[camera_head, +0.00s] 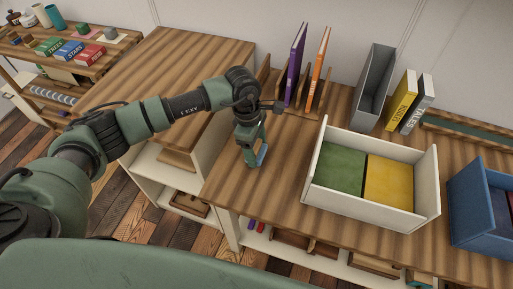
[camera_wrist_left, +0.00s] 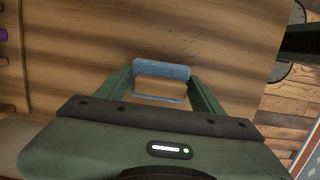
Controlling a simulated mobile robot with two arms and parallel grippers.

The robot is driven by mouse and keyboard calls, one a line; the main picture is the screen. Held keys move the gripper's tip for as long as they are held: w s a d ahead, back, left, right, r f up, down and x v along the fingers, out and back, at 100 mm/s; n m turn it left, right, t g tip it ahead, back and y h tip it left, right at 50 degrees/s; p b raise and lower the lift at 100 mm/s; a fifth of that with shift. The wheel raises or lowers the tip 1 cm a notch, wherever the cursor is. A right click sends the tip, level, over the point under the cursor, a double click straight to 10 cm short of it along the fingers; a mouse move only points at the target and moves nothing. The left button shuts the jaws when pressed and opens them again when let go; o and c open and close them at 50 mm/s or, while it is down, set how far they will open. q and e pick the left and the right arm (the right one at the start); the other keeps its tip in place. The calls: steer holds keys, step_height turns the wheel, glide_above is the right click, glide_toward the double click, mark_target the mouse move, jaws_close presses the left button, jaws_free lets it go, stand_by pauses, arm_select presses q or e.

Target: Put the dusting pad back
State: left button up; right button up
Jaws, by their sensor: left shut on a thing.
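The dusting pad (camera_wrist_left: 162,71) shows in the left wrist view as a blue fuzzy rim around a tan middle, between my two green fingers. In the head view a small blue part of it (camera_head: 262,154) shows beside the fingertips. My left gripper (camera_head: 254,160) is shut on it, over the front left part of the striped wooden table top (camera_head: 285,190). I cannot tell whether the pad touches the wood or hangs just above it. My left gripper also shows in the wrist view (camera_wrist_left: 160,88). My right gripper is not in view.
A white open box (camera_head: 370,208) with a green and a yellow flat block stands right of the gripper. A blue bin (camera_head: 478,222) is at the far right. Purple and orange books (camera_head: 318,70), a grey holder (camera_head: 374,88) and yellow and grey books stand behind.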

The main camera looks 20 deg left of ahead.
arm_select(q)
steer(key=shift+f, duration=0.4)
steer(key=shift+f, duration=0.2)
steer(key=o, duration=1.5)
steer(key=shift+r, duration=0.1)
